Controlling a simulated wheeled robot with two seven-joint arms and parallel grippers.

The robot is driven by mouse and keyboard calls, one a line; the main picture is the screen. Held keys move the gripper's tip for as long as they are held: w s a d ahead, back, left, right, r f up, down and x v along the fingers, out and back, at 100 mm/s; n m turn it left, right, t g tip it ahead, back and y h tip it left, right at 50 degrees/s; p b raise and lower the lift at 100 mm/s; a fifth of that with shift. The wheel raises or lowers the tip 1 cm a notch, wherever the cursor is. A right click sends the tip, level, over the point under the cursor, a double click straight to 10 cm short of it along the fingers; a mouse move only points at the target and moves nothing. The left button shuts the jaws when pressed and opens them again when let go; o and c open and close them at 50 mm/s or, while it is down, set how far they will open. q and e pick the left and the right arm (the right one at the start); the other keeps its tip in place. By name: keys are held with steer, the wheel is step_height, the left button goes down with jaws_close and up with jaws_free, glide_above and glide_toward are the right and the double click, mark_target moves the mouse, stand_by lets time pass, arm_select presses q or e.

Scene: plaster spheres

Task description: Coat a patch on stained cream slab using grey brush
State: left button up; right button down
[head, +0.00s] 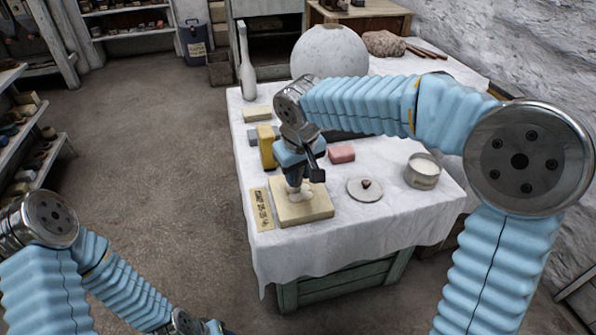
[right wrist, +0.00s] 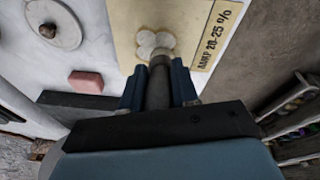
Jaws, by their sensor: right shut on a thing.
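The cream slab (head: 318,209) lies flat near the front left of the cloth-covered table. It also shows in the right wrist view (right wrist: 183,16), with pale overlapping round spots (right wrist: 146,40) on its face. My right gripper (right wrist: 158,92) is shut on the grey brush (right wrist: 158,88), which points down at the slab. The brush end meets the lower edge of the pale spots in that view; I cannot tell whether it touches. In the head view the right gripper (head: 297,178) is over the slab and hides most of the brush. My left gripper's fingers are out of view.
A label strip (head: 262,209) lies along the slab's left side. A pink block (head: 341,154), a round lid (head: 365,189), a tin (head: 423,171) and a yellow block (head: 267,147) stand around. A large plaster sphere (head: 328,52) is at the back. The table's front right is clear.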

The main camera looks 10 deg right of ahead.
steer(key=shift+f, duration=0.25)
steer(key=shift+s+r+b, duration=0.1)
steer(key=shift+s+b, duration=0.3)
steer(key=shift+s, duration=0.35)
steer(key=shift+w+r+p, duration=0.1)
steer(key=shift+w+p, duration=0.3)
steer(key=shift+w, duration=0.2)
steer(key=shift+w+p, duration=0.35)
steer(key=shift+w, duration=0.6)
steer(key=shift+s, duration=0.1)
